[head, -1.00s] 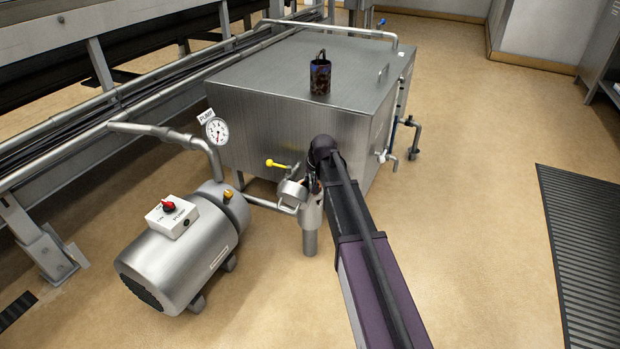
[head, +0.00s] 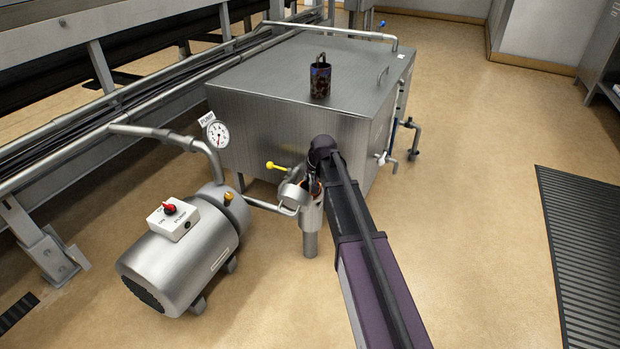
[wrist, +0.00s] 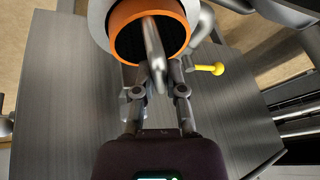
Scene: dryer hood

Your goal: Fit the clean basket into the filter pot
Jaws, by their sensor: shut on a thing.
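The clean basket (wrist: 181,17) has an orange rim, a dark inside and a metal handle (wrist: 153,45). My gripper (wrist: 157,84) is shut on that handle in the wrist view. The grey filter pot (head: 311,217) stands upright in front of the steel tank, its mouth beneath my gripper (head: 313,182). In the wrist view the pot's grey rim (wrist: 98,18) shows around the orange rim; I cannot tell how deep the basket sits. My arm hides part of the pot's top in the head view. A dark, dirty-looking basket (head: 320,80) stands on the tank.
The pot's lid (head: 292,194) is swung open to the left. A yellow-handled valve (head: 277,166) is close behind. The pump (head: 185,250) stands to the left, the steel tank (head: 270,125) behind.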

